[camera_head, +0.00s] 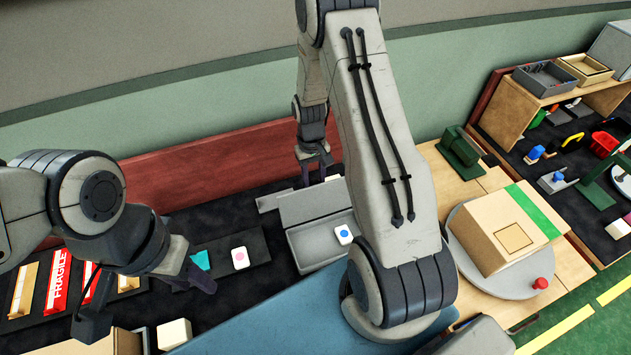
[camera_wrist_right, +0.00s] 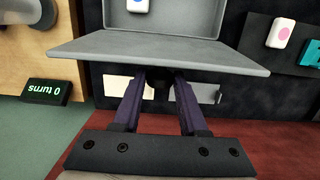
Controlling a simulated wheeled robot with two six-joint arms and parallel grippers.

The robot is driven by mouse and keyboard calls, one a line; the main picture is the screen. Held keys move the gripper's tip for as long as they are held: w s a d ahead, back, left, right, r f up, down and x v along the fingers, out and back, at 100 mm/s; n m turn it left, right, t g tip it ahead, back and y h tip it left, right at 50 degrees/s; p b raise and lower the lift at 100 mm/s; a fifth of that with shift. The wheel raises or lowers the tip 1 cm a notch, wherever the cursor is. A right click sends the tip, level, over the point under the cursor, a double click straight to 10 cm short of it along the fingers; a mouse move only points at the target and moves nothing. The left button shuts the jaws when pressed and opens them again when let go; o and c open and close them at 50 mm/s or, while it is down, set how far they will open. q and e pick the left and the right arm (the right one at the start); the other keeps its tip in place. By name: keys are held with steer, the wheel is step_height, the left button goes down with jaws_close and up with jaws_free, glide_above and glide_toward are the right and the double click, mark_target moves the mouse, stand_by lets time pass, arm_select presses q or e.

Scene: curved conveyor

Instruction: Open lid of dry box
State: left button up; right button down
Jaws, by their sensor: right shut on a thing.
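The grey dry box (camera_head: 318,252) stands on the dark bench top; a white piece with a blue dot (camera_head: 343,234) shows at its right end. Its lid (camera_head: 312,205) is raised at the back, and the inside shows. In the right wrist view the lid (camera_wrist_right: 160,55) is a wide grey plate in front of the box interior (camera_wrist_right: 180,18). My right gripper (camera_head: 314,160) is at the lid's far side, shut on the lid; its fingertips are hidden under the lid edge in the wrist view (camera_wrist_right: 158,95). My left gripper (camera_head: 148,302) is open and empty, left of the box.
A white piece with a pink dot (camera_head: 240,258) and a teal piece (camera_head: 200,260) lie left of the box. A red FRAGILE strip (camera_head: 58,280) is at far left. A cardboard box (camera_head: 505,230) sits on a round grey turntable (camera_head: 465,262) at right. A red-brown board (camera_head: 215,165) runs behind.

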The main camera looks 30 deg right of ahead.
steer(key=shift+r, duration=0.1)
steer(key=shift+c, duration=2.3)
jaws_free()
step_height(320, 180, up, 10)
steer(key=w+b, duration=0.1)
steer(key=shift+w+r+b, duration=0.15)
steer(key=shift+r+b, duration=0.05)
steer(key=shift+b, duration=0.2)
